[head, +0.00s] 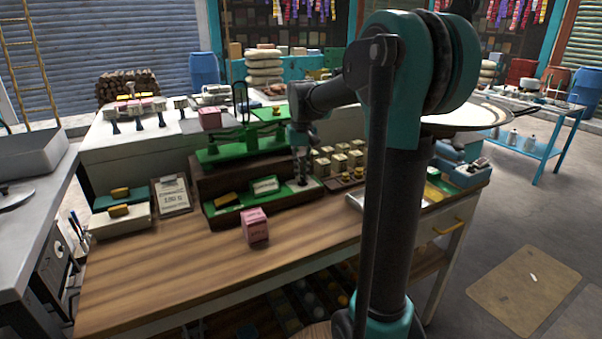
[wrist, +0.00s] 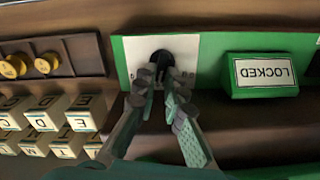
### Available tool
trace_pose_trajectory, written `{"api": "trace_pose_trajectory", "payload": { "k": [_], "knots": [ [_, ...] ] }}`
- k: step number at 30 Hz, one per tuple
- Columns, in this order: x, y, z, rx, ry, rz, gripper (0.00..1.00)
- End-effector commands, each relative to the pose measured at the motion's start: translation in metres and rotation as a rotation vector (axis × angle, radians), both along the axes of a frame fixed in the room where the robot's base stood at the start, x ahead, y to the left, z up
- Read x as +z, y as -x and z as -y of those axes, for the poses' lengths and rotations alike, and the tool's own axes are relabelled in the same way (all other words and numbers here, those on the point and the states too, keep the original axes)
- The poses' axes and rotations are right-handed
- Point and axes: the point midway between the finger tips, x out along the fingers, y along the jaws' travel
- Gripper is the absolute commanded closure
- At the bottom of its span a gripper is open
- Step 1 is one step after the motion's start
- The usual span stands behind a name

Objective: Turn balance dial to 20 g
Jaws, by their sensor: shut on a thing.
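The balance is a green scale (head: 240,148) on a dark wooden stand at the back of the table. The dial is a small black knob (wrist: 161,63) on a white plate (wrist: 188,45) set in the green base strip. My gripper (wrist: 161,83) has its fingertips on either side of the dial's lower part and is shut on it. In the head view my gripper (head: 302,180) reaches down to the right end of the green base. The fingers partly cover the dial and the plate's markings, so its setting cannot be read.
A green block marked LOCKED (wrist: 262,75) sits right of the dial in the wrist view. Lettered cream blocks (wrist: 75,115) and a dark tray with brass weights (wrist: 45,62) are at left. A pink box (head: 255,226) stands on the table; the front tabletop is mostly clear.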

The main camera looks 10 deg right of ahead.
Motion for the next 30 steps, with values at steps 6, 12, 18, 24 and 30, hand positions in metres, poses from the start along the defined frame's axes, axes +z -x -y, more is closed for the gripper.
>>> {"api": "trace_pose_trajectory", "payload": {
  "k": [6,12,18,24,30],
  "knots": [
    [0.0004,-0.0003,0.0023,-0.203,0.0,0.001,1.0],
    [0.0004,0.0001,0.0041,-0.391,0.0,0.001,1.0],
    [0.0004,0.0007,0.0057,-0.558,0.0,0.001,1.0],
    [0.0005,0.0014,0.007,-0.687,-0.001,0.001,1.0],
    [0.0005,0.0018,0.0076,-0.767,-0.001,0.001,1.0]
  ]
}}
